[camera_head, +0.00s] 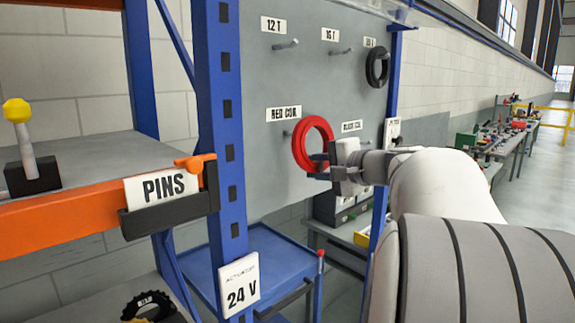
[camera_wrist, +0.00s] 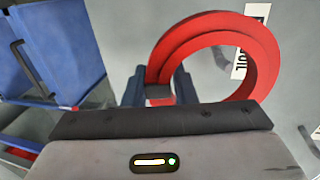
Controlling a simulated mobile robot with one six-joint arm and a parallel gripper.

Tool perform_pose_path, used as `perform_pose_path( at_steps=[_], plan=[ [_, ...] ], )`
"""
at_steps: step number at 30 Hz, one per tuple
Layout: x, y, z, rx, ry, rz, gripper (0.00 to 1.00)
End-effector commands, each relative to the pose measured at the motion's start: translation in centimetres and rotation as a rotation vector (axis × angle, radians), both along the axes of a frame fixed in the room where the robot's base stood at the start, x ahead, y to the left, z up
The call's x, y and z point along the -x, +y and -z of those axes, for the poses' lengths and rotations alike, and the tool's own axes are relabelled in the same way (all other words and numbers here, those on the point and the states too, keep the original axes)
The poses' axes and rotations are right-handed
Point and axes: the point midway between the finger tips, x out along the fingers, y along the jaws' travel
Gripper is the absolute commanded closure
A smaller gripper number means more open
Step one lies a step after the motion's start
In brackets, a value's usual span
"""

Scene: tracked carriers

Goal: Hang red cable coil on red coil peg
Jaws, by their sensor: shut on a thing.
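The red cable coil (camera_head: 299,153) is held upright in front of the grey peg board in the head view. My gripper (camera_head: 319,164) is shut on its lower right rim. In the wrist view the coil (camera_wrist: 268,60) stands up from between my fingers (camera_wrist: 160,90). The red coil peg (camera_head: 287,133) shows at the coil's left edge, below the "RED COIL" label (camera_head: 284,114). In the wrist view a peg (camera_wrist: 222,58) shows through the ring's opening. I cannot tell whether the coil is around the peg or in front of it.
Two empty pegs (camera_head: 286,44) (camera_head: 341,51) are along the top. A blue rack post (camera_head: 221,130) stands left of the board. A blue tray cart (camera_head: 262,262) is below.

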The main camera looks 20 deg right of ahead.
Motion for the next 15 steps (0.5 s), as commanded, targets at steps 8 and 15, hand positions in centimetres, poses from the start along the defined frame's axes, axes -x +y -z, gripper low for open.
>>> perform_pose_path(
  at_steps=[8,15],
  plan=[
    [-1.6,0.7,-0.1,-0.001,-0.001,-0.002,1.0],
    [-3.0,1.2,0.0,0.0,-0.001,-0.002,1.0]
  ],
)
